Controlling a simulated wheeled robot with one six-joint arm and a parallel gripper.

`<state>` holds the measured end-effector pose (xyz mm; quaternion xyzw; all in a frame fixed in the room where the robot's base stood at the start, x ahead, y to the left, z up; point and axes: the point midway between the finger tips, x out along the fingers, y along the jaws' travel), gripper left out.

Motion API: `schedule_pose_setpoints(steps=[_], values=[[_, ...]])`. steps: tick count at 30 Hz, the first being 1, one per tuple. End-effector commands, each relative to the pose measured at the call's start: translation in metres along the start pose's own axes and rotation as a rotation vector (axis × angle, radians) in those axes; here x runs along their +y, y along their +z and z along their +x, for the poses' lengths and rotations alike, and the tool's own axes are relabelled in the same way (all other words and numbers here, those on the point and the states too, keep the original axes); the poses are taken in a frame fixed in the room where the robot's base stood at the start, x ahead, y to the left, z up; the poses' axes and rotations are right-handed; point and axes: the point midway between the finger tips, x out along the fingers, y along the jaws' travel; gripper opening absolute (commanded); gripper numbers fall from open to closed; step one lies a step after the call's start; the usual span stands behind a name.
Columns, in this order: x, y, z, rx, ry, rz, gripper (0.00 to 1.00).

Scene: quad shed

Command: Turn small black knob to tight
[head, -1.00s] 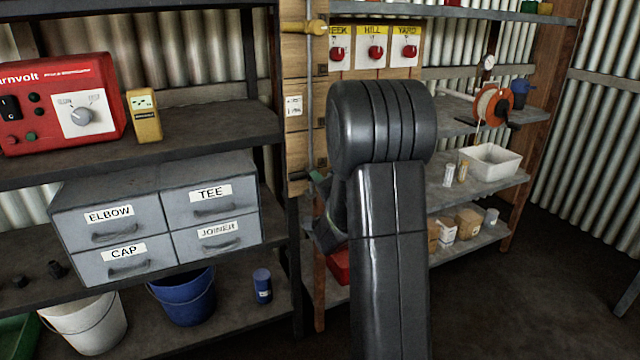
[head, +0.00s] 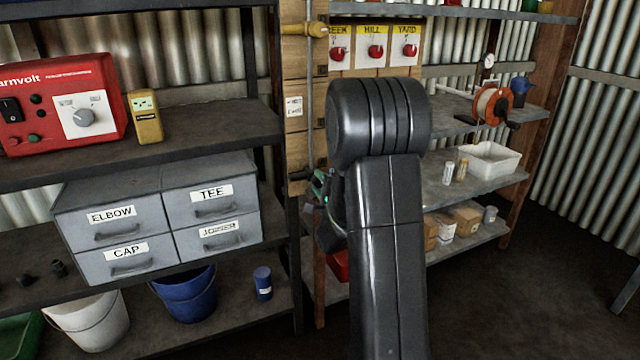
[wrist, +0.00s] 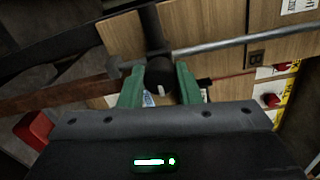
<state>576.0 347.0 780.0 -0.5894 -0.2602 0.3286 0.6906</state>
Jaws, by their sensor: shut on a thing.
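The small black knob (wrist: 158,72) shows in the wrist view as a dark round end with a white mark, beside a grey metal pipe (wrist: 215,50). My gripper (wrist: 160,90) has its two green fingers on either side of the knob, shut on it. In the head view my gripper (head: 322,186) is partly hidden behind my arm, at the wooden panel near the foot of the vertical pipe (head: 309,100). A dark fitting (head: 300,174) shows just left of the fingers. I cannot read any tight marking.
A yellow valve handle (head: 305,29) sits higher on the pipe. Red switches (head: 375,51) are above right. The left shelf holds a red unit (head: 60,105), a yellow meter (head: 145,116) and grey drawers (head: 155,215). Floor at right (head: 520,300) is clear.

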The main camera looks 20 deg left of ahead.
Motion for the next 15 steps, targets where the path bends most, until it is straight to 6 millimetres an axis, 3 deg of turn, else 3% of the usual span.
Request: schedule_pose_setpoints(steps=[10, 11, 14, 15], values=[[0.0003, -0.0004, -0.0002, 0.001, 0.001, 0.003, 0.07], [0.0003, -0.0003, -0.0002, 0.001, 0.001, 0.003, 0.32], [0.0002, -0.0003, -0.0001, 0.001, 0.000, 0.003, 0.52], [0.0002, -0.0003, -0.0001, 0.001, 0.000, 0.003, 0.52]])
